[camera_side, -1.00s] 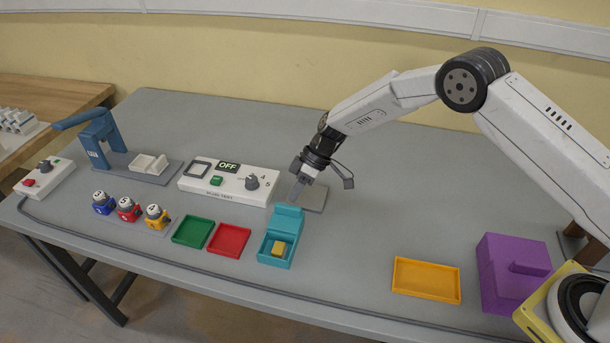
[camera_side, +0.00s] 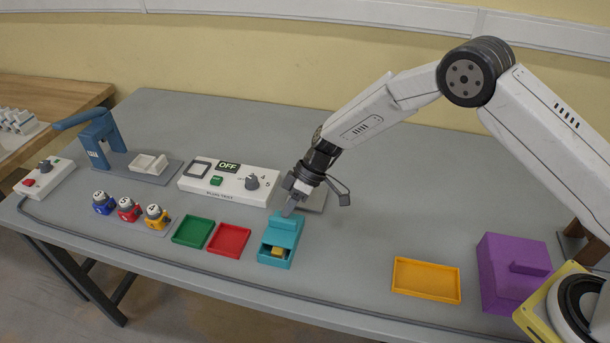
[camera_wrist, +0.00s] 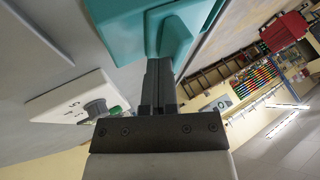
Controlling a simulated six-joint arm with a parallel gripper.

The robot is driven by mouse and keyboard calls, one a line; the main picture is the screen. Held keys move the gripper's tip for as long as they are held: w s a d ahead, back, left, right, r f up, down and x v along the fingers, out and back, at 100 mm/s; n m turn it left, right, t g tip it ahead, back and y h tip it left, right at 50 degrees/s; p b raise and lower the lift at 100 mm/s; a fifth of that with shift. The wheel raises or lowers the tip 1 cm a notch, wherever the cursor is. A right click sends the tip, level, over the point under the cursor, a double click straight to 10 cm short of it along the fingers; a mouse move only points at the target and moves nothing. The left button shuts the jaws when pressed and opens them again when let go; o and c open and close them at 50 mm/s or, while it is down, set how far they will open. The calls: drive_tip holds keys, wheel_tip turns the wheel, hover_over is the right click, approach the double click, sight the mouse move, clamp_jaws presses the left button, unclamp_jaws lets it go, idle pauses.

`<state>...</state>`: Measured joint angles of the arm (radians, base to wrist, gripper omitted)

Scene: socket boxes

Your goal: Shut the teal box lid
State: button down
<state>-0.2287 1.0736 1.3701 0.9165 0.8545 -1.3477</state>
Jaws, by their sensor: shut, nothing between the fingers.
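The teal box (camera_side: 276,256) stands on the grey table with a yellow block (camera_side: 278,252) inside. Its teal lid (camera_side: 286,228) is tilted forward over the back part of the box, partly closed, and the front stays open enough to show the block. My gripper (camera_side: 289,208) is shut and empty, with its fingertips at the lid's upper back edge. In the wrist view the shut fingers (camera_wrist: 160,75) reach up to the teal lid (camera_wrist: 130,25), apparently touching it. The block is hidden there.
A green tray (camera_side: 193,232) and a red tray (camera_side: 229,240) lie left of the box. The white OFF panel (camera_side: 228,183) stands behind them. An orange tray (camera_side: 426,280) and a purple box (camera_side: 512,272) are to the right, with bare table between.

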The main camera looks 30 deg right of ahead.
sight(275, 237)
drive_tip(key=shift+s+a, duration=1.25)
drive_tip(key=shift+s, duration=0.15)
drive_tip(key=shift+w+d, duration=0.25)
drive_tip(key=shift+w, duration=0.1)
drive_tip(key=w+d, duration=0.3)
drive_tip(key=shift+r, duration=0.1)
drive_tip(key=v, duration=0.9)
drive_tip(key=shift+d+r, duration=0.2)
drive_tip(key=shift+r, duration=0.15)
drive_tip(key=shift+s, duration=0.1)
